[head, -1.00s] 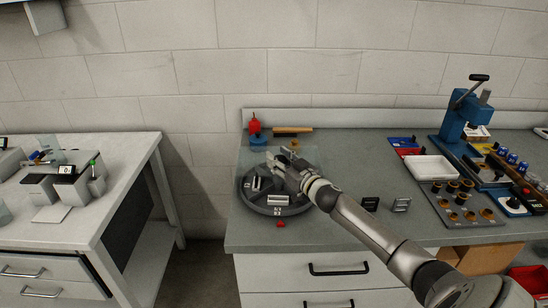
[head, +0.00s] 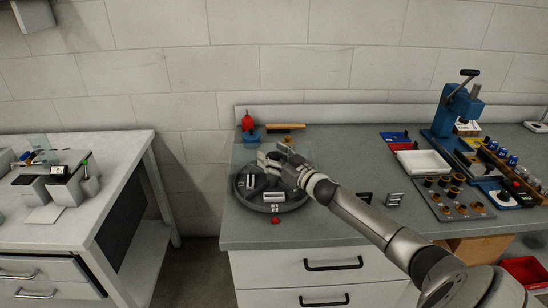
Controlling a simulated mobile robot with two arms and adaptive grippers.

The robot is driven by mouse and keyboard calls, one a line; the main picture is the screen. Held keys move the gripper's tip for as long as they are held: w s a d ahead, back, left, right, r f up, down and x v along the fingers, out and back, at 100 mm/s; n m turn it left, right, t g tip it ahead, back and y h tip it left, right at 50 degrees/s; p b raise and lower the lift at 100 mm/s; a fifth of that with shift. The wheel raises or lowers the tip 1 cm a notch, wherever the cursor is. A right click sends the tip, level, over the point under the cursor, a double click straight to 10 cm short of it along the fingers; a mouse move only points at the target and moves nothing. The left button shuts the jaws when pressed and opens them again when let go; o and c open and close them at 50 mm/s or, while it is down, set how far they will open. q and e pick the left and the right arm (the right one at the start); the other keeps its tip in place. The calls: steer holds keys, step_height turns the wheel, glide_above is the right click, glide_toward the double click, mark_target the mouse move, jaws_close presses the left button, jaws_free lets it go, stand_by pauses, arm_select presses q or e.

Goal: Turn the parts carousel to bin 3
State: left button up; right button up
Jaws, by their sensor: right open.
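The parts carousel (head: 243,196) is a round dark grey tray with compartments on the left end of the grey workbench. Pale metal parts lie in some of its compartments. A small white label (head: 275,208) is on its front rim; its number is too small to read. A red marker (head: 275,221) sits on the bench just in front of that label. My right gripper (head: 269,158) is over the back of the carousel, its fingers apart and empty. I cannot tell whether it touches the carousel. My gripper and wrist hide the carousel's back right part. My left gripper is not in view.
To the right are a white tray (head: 423,162), a blue press (head: 457,115) and a block with brass cups (head: 458,204). A separate bench (head: 90,220) stands left across a gap.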

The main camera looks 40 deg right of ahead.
steer(key=shift+s, duration=0.1)
steer(key=s, duration=1.1)
steer(key=shift+s+d, duration=0.4)
